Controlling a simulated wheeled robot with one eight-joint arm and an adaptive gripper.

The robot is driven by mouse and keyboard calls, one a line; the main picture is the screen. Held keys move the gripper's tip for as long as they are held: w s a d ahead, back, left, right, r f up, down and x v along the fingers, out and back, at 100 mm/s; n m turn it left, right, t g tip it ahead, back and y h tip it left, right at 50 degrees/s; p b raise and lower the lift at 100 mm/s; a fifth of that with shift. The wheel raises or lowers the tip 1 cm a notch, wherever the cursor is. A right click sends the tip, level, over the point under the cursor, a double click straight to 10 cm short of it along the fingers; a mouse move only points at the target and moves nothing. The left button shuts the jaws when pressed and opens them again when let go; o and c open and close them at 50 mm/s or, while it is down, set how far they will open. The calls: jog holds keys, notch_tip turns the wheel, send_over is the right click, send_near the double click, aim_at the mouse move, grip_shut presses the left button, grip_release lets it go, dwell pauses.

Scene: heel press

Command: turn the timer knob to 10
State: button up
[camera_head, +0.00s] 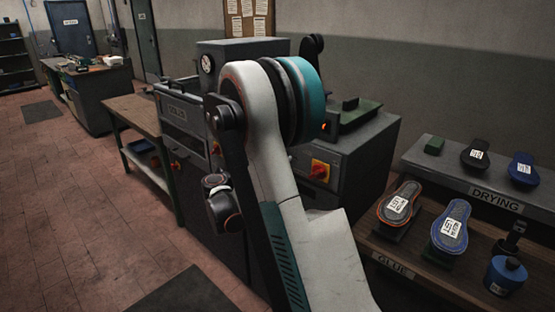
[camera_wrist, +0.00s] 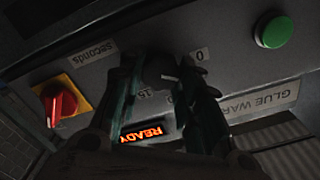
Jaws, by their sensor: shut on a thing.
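The timer knob (camera_wrist: 158,67) is a dark round knob on the grey control panel (camera_wrist: 225,65), seen upside down in the wrist view. My gripper (camera_wrist: 161,78) has a finger on each side of the knob and is shut on it. The scale marks "0" and "15" and the "seconds" label (camera_wrist: 90,57) show around it. The fingers cover much of the dial, and the knob's pointer and the 10 mark cannot be made out. In the head view my arm hides the gripper and knob.
A red switch on a yellow plate (camera_wrist: 62,103), a lit READY display (camera_wrist: 142,134) and a green button (camera_wrist: 274,29) are on the same panel. In the head view, the press (camera_head: 365,150) stands beside shelves with shoe soles (camera_head: 452,228).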

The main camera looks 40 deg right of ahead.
jog(key=m, duration=1.1)
jog(key=shift+s+f+b, duration=0.1)
jog(key=shift+f+b, duration=0.1)
jog(key=shift+b, duration=0.1)
dwell(0.3)
jog(key=o, duration=1)
jog(key=shift+o, duration=0.2)
jog(key=a, duration=1.2)
jog(key=shift+s, duration=0.45)
